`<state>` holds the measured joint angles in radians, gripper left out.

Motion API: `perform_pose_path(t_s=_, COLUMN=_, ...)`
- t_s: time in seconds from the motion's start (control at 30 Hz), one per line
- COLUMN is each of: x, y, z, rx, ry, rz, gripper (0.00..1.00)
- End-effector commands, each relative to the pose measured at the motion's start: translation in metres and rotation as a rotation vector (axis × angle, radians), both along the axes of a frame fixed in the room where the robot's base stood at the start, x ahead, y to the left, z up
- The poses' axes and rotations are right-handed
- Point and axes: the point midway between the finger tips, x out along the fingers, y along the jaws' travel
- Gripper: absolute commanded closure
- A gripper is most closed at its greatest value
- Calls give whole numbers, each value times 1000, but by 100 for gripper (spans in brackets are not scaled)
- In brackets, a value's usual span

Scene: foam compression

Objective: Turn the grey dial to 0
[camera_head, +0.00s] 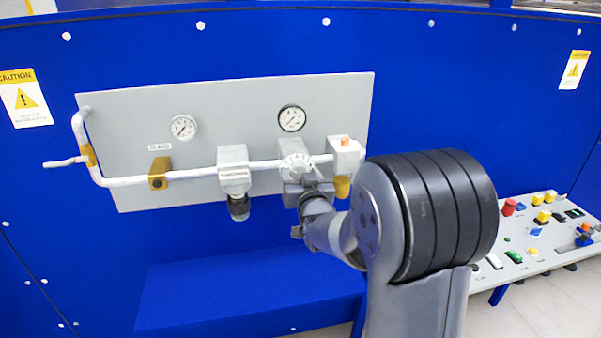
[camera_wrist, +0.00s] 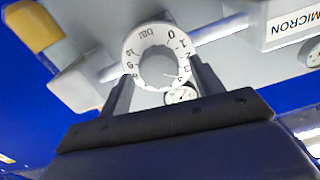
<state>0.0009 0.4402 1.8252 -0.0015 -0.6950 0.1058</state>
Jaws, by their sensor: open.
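The grey dial (camera_head: 297,164) sits on the pipe across the grey panel, with a white face ring around a grey centre. In the wrist view the dial (camera_wrist: 160,68) shows a ring with printed numbers; the 0 is at its upper right. My gripper (camera_head: 306,187) is just in front of and below the dial in the head view. In the wrist view my gripper (camera_wrist: 161,72) is open, with one finger at each lower side of the dial. I cannot tell whether the fingers touch it. The gripper partly hides the dial's lower part.
A grey block with a dark knob (camera_head: 238,205) is left of the dial, and a block with an orange button (camera_head: 345,143) is right. Two gauges (camera_head: 184,127) (camera_head: 291,118) sit above. A button console (camera_head: 530,235) is at the lower right.

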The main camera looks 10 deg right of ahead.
Motion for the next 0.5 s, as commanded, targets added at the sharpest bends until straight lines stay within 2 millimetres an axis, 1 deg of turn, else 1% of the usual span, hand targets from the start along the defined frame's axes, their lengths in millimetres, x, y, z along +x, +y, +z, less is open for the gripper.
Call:
perform_pose_path(t_s=0.3, x=2, y=0, z=0, rx=0, ry=0, rz=0, gripper=39)
perform_pose_path(t_s=0.5, x=2, y=0, z=0, rx=0, ry=0, rz=0, gripper=55)
